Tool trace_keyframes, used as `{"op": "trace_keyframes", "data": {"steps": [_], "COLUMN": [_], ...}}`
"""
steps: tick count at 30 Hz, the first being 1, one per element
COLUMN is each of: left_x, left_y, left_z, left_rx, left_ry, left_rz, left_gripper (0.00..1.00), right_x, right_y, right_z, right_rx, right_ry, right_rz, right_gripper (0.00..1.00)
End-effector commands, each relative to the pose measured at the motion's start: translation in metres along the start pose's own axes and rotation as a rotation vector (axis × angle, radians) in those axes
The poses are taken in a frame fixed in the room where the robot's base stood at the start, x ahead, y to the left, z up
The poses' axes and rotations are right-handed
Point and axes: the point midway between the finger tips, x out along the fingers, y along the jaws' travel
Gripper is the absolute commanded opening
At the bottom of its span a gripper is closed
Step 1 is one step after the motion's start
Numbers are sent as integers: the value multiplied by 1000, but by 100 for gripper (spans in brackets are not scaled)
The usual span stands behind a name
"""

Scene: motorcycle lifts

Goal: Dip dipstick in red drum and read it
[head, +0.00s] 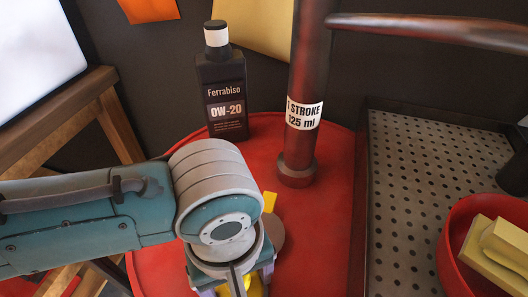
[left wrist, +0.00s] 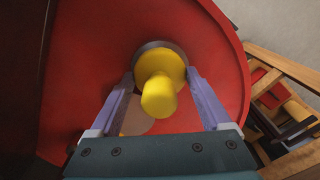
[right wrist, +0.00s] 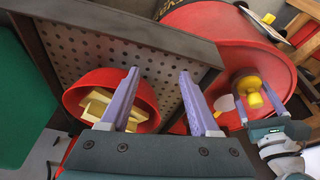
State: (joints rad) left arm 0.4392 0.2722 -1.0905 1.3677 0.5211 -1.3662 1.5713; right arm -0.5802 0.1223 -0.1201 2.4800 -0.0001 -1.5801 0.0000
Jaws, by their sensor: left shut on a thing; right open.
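The red drum (head: 322,225) stands below my left arm, and its top fills much of the left wrist view (left wrist: 90,50). The yellow dipstick handle (left wrist: 160,92) sits at a dark round collar on the drum top, between the two fingers of my left gripper (left wrist: 162,78), which is shut on it. In the head view my left wrist mostly hides the handle. The handle also shows in the right wrist view (right wrist: 250,92). The dipstick's rod and any reading on it are hidden. My right gripper (right wrist: 160,75) is open and empty, pointing toward the perforated tray.
A black oil bottle (head: 226,100) and a red pump column (head: 305,90) stand on the drum's far side. Right of it is a perforated metal tray (head: 405,180) with a red bowl (head: 452,245) holding yellow blocks. A wooden frame (head: 75,115) stands left.

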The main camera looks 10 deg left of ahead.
Motion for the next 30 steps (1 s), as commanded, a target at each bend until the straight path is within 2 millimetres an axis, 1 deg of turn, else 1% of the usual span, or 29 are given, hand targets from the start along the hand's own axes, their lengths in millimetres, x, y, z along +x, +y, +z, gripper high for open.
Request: {"op": "trace_keyframes", "data": {"steps": [7, 9, 15, 30], "left_x": [0, -5, -31, -88], "left_y": [0, 0, 0, 1], "left_z": [0, 0, 0, 0], "left_rx": [0, 0, -1, -1], "left_ry": [0, 0, 0, -1], "left_rz": [0, 0, 0, 0], "left_gripper": [0, 0, 0, 0], "right_x": [0, -4, -32, -95], "right_y": [-1, -1, 0, 2], "right_z": [0, -2, -10, -31], "right_rx": [3, 4, 4, 4], "right_ry": [0, 0, 0, 1], "right_rz": [-2, -3, -3, -3], "right_gripper": [62, 62, 62, 62]}}
